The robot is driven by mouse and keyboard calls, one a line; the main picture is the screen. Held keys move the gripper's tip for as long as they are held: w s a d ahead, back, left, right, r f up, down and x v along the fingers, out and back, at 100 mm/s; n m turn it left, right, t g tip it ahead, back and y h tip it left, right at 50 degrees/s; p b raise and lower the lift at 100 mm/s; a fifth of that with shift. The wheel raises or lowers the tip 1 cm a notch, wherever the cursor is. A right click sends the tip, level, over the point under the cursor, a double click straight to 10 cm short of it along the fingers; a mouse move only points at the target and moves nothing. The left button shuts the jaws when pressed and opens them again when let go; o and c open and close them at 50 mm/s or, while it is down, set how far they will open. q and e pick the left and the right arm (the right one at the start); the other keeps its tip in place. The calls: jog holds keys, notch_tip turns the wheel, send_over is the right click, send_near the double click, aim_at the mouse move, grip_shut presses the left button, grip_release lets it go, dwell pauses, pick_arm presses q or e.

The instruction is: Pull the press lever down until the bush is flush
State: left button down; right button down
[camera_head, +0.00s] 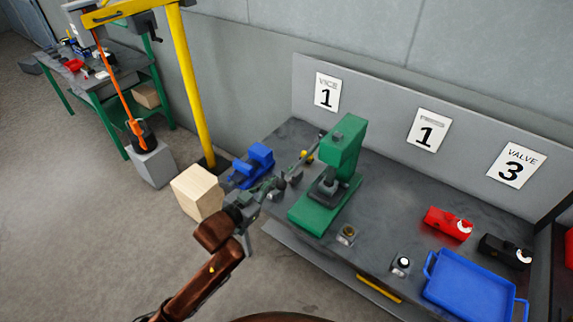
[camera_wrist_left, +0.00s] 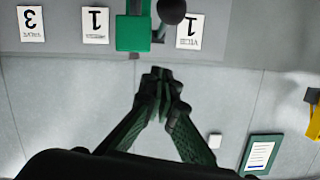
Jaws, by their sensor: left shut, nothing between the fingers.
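The green press (camera_head: 340,150) stands on the grey bench, with a dark part low on its base; I cannot make out the bush or whether it is flush. My left gripper (camera_head: 268,187) is beside the knob, shut and empty. In the left wrist view its fingertips (camera_wrist_left: 159,77) are together, apart from the dark knob (camera_wrist_left: 172,11) and the green press head (camera_wrist_left: 132,33). My right gripper is out of view.
A blue vice (camera_head: 252,164) is left of the press, near a pale wooden block (camera_head: 197,192). Right on the bench are a red valve (camera_head: 448,223), a black valve (camera_head: 505,251) and a blue tray (camera_head: 468,286). A yellow post (camera_head: 190,85) stands behind left.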

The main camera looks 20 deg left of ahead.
pick_arm(q)
jog(key=p, duration=0.2)
send_over(287, 179)
notch_tip(287, 179, down, 4)
jog(key=shift+d+r+p, duration=0.15)
jog(key=shift+r+p, duration=0.1)
jog(key=shift+p, duration=0.1)
jog(key=shift+a+f, duration=0.2)
jog(key=shift+f, duration=0.65)
